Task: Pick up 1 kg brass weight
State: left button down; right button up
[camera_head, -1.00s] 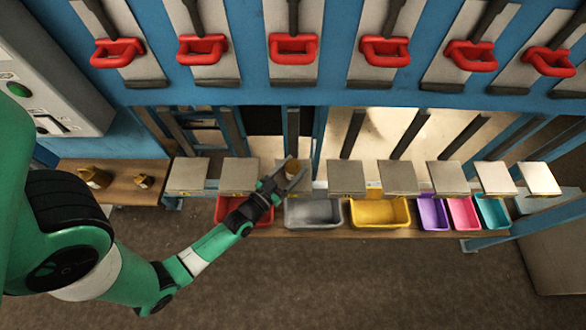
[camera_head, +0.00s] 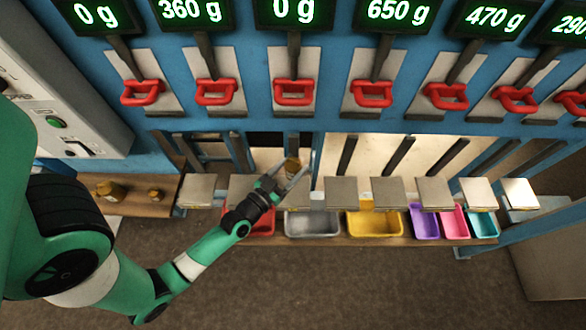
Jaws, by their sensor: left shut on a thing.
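My left gripper (camera_head: 295,170) is in the middle of the head view, over the row of metal plates. It is shut on a brass weight (camera_head: 292,165), which shows between its fingers. The held weight appears above the plates, and I cannot read any marking on it. Two more brass weights stand on the wooden shelf at the left, a larger one (camera_head: 110,190) and a smaller one (camera_head: 156,195). My right gripper is out of view.
Coloured bins, including a grey one (camera_head: 312,223) and a yellow one (camera_head: 375,223), sit below the plates (camera_head: 341,191). Red handles (camera_head: 293,93) line the blue frame above. Green displays (camera_head: 297,10) read 0 g, 360 g, 0 g, 650 g and 470 g; the last is cut off.

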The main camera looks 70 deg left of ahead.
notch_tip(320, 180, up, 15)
jog(key=p, duration=1.3)
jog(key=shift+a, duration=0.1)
